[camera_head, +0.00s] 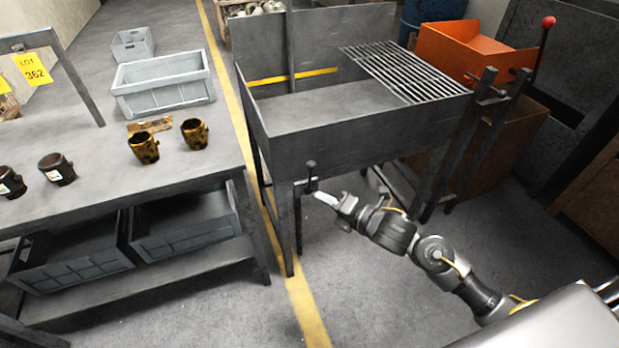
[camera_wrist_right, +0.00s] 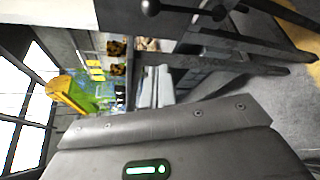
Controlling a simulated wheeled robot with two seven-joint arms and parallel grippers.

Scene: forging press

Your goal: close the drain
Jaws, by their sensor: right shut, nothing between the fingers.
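The dark metal tank (camera_head: 350,142) stands on legs in the middle of the head view. A small dark drain valve with a knobbed handle (camera_head: 311,172) sits low on its front, near the left leg. In the right wrist view a dark round knob on a stem (camera_wrist_right: 150,7) shows at the top edge. My right gripper (camera_head: 323,198) is shut and empty, just below and slightly right of the valve. I cannot tell whether it touches the valve. Its pale fingers also show in the right wrist view (camera_wrist_right: 155,88). My left gripper is not in view.
A workbench (camera_head: 90,190) on the left holds several dark and amber mugs and a grey crate (camera_head: 162,95). A slotted grate (camera_head: 405,70) covers the tank's right part. An orange bin (camera_head: 465,50) and a red-knobbed lever (camera_head: 548,22) stand at right. The floor in front is clear.

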